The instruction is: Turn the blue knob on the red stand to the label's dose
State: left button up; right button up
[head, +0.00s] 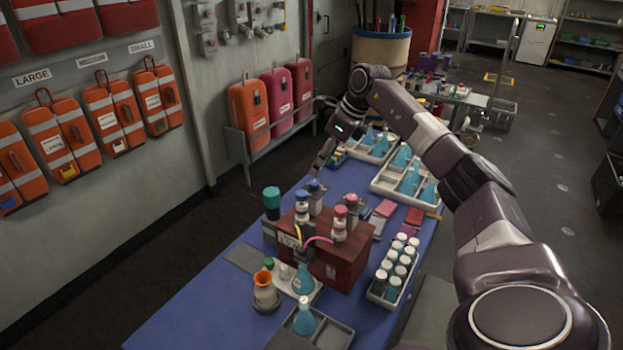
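The red stand (345,262) is a dark red box on the blue table, with several white bottle-like units topped by coloured knobs. The blue knob (314,186) is at its back left; pink knobs (341,211) are nearer the front and right. A small label (289,240) is on the stand's left face, too small to read. My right arm reaches in from the right, and its gripper (318,170) points down just above or beside the blue knob. Whether it touches the knob and whether its fingers are open or shut cannot be told. My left gripper is not in view.
A teal-capped bottle (272,203) stands left of the stand. A rack of white-capped vials (377,296) is to its right. An orange-rimmed jar (265,291) and blue flasks (304,321) are in front. Trays of flasks (383,184) lie behind. The table's left front is bare.

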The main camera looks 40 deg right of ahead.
aim_at(315, 183)
jog(key=x, duration=0.2)
jog(key=p+x, duration=0.1)
jog(key=x, duration=0.1)
jog(key=d+p+x, duration=0.1)
jog(key=x, duration=0.1)
jog(key=shift+s+f, duration=0.25)
jog(key=shift+w+a+f, duration=0.1)
jog(key=shift+a+f, duration=0.05)
jog(key=shift+f, duration=0.3)
jog(key=shift+c, duration=0.4)
grip_shut()
